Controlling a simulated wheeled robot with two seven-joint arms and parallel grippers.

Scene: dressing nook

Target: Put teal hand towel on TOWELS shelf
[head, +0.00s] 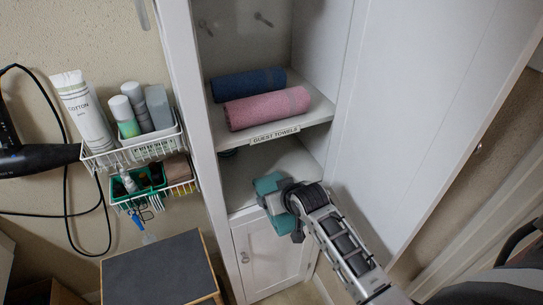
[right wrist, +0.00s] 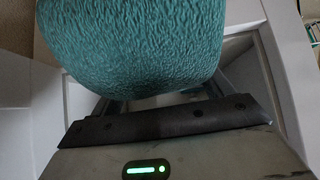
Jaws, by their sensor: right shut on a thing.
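The teal hand towel (head: 268,184) is rolled up. My right gripper (head: 280,199) is shut on it at the front of the lower open shelf (head: 240,180), below the shelf labelled GUEST TOWELS (head: 275,136). In the right wrist view the teal hand towel (right wrist: 140,45) fills the top, between the fingers. I cannot tell whether it touches the lower shelf board. No label on the lower shelf's front edge can be read; the towel and gripper cover part of that edge. My left gripper is not in view.
A blue towel (head: 248,84) and a pink towel (head: 267,108) lie rolled on the upper shelf. A dark item (head: 228,153) sits deep in the lower shelf, mostly hidden. The open cabinet door (head: 415,120) stands at right. Wire baskets (head: 133,156) hang at left above a dark-topped stool (head: 160,270).

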